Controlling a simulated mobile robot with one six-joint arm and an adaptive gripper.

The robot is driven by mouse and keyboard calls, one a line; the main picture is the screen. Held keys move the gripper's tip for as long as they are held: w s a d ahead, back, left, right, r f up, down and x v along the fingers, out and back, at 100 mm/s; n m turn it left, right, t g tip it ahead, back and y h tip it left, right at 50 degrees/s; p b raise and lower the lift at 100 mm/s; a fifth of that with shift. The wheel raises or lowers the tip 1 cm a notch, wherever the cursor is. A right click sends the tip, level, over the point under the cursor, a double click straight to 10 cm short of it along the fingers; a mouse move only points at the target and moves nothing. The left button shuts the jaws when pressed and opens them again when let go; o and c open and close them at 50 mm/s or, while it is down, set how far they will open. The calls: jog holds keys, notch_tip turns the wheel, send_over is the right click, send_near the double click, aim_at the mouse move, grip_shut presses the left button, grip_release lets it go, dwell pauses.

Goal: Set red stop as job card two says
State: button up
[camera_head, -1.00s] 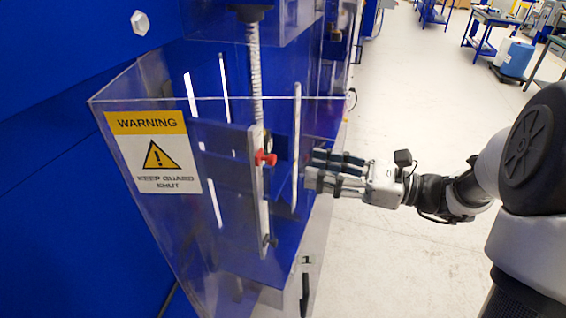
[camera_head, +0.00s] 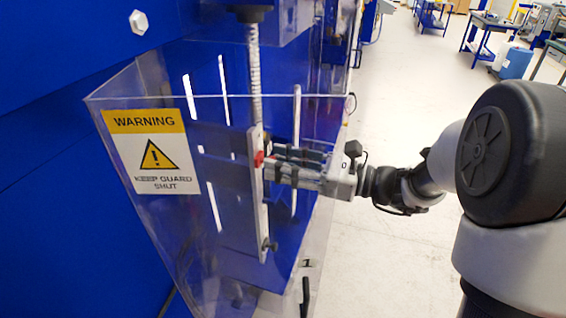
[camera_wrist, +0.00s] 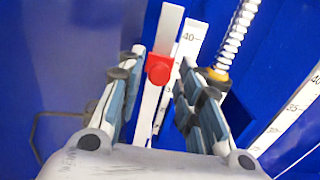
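The red stop (camera_head: 258,159) sits on an upright metal rail (camera_head: 262,205) inside the clear guard, in the upper part of the rail. In the wrist view the red stop (camera_wrist: 159,69) shows between the two fingers, near their tips, with a gap on both sides. My gripper (camera_head: 270,162) reaches in from the right and its fingertips are at the red stop. In the wrist view my gripper (camera_wrist: 160,72) is open around the stop. A white scale (camera_wrist: 190,40) marked 40 stands just behind the rail. No job card can be made out.
A clear guard (camera_head: 140,95) with a yellow and white warning label (camera_head: 152,152) stands left of the rail. A threaded rod (camera_head: 253,65) hangs above the rail. In the wrist view a second scale (camera_wrist: 292,112) shows 40 and 35 at the right.

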grip_shut()
dwell(0.3)
notch_tip(320, 180, down, 4)
jog(key=shift+f+b, duration=0.1)
jog(key=shift+b, duration=0.75)
jog(key=shift+o, duration=1.3)
grip_release()
